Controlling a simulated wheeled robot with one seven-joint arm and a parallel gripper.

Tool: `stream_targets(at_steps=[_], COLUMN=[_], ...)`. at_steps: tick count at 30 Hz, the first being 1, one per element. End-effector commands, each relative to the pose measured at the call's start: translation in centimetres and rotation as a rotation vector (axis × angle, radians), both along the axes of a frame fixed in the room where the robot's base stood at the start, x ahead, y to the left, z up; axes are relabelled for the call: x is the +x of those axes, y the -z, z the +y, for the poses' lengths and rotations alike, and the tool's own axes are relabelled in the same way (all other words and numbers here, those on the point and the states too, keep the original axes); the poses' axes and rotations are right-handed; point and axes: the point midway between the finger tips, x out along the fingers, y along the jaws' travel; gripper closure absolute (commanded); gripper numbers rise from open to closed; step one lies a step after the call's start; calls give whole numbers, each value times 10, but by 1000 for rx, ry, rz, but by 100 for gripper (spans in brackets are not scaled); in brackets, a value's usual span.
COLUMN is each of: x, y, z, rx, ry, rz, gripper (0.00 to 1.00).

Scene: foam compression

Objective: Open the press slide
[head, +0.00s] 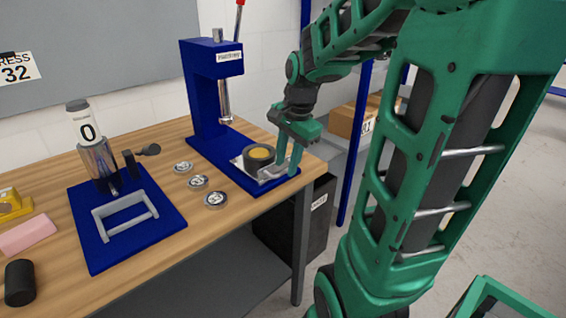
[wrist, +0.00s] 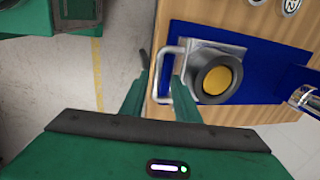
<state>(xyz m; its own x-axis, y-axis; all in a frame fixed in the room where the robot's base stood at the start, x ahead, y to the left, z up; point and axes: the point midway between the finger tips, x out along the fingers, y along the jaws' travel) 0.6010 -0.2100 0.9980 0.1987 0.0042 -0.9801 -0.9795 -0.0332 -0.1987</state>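The press slide (head: 238,162) is a silver plate carrying a black round die with a yellow centre (head: 261,153). It lies on the blue press base at its end toward my arm, to the right of the ram (head: 224,102). The slide plate also shows in the wrist view (wrist: 236,50), with its silver bar handle (wrist: 161,75) on the left side. My gripper (head: 287,170) is low at the handle. In the wrist view, my gripper (wrist: 162,82) has its two green fingers apart, with the handle bar between them. I cannot tell whether either finger touches the bar.
The blue press (head: 205,100) stands on the wooden table (head: 172,240). Several numbered discs (head: 198,182) lie left of it. A blue plate with a grey frame (head: 125,240), a pink block (head: 24,235) and a black cylinder (head: 19,283) are farther left. Floor is open right of the table.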

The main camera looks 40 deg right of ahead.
Motion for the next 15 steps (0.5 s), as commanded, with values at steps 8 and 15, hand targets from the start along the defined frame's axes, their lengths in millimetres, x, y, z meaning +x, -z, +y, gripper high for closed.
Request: stream_targets(at_steps=[8, 15], x=[-1, -3], y=[1, -13], z=[1, 1], rx=[2, 1], ry=[0, -1], rz=[3, 1], gripper=[72, 72])
